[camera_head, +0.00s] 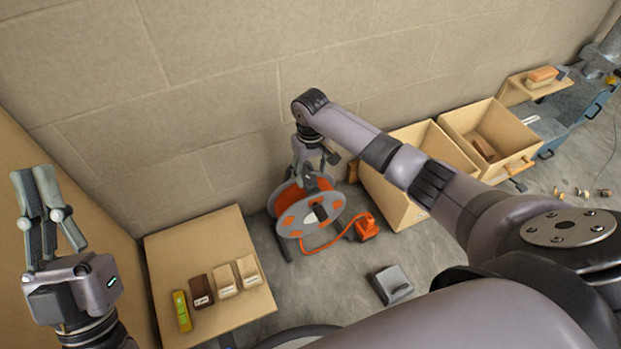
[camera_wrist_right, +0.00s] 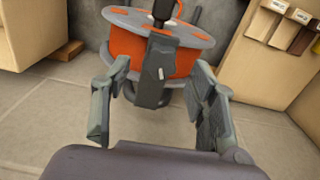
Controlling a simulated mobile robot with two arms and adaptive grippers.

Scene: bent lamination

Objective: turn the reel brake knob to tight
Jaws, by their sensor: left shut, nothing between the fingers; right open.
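The cable reel (camera_head: 290,204) has grey side discs and an orange drum; it stands on the floor by the back wall. In the right wrist view the reel (camera_wrist_right: 128,47) is straight ahead. A dark grey bar with a white mark, seemingly the brake knob (camera_wrist_right: 150,88), shows between my right fingers. My right gripper (camera_wrist_right: 161,68) is open, with a finger on each side of it; I cannot tell whether they touch. In the head view my right gripper (camera_head: 318,172) is over the reel and hides part of it. My left gripper (camera_head: 33,171) is shut and empty, far left.
An orange plug box (camera_head: 366,228) on its cord and a grey box (camera_head: 391,284) lie on the floor. A low wooden table (camera_head: 215,240) with several small blocks stands left of the reel. Wooden bins (camera_head: 400,205) stand to the right. The wall is close behind.

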